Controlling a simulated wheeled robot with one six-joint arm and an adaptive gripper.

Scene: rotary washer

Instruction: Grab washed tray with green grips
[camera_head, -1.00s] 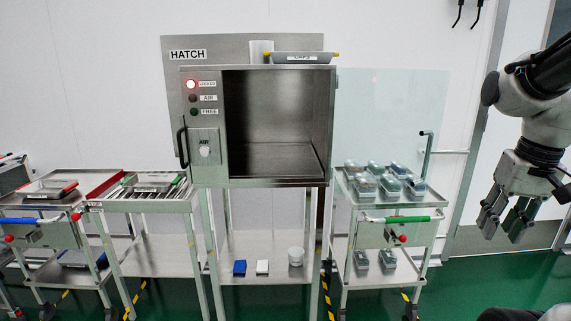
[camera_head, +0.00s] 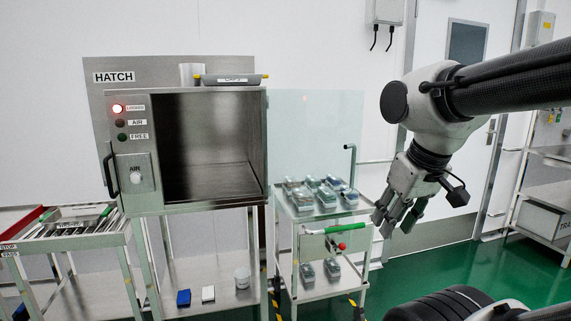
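The tray with green grips (camera_head: 78,220) lies on the roller table at the far left, left of the hatch. Nothing shows between the fingers.
The steel hatch (camera_head: 184,205) stands open between them, with a dark tray (camera_head: 232,80) on top. A cart (camera_head: 312,240) with several packed containers and a green handle stands right of it. A shelf (camera_head: 548,195) stands far right. Green floor is free in front.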

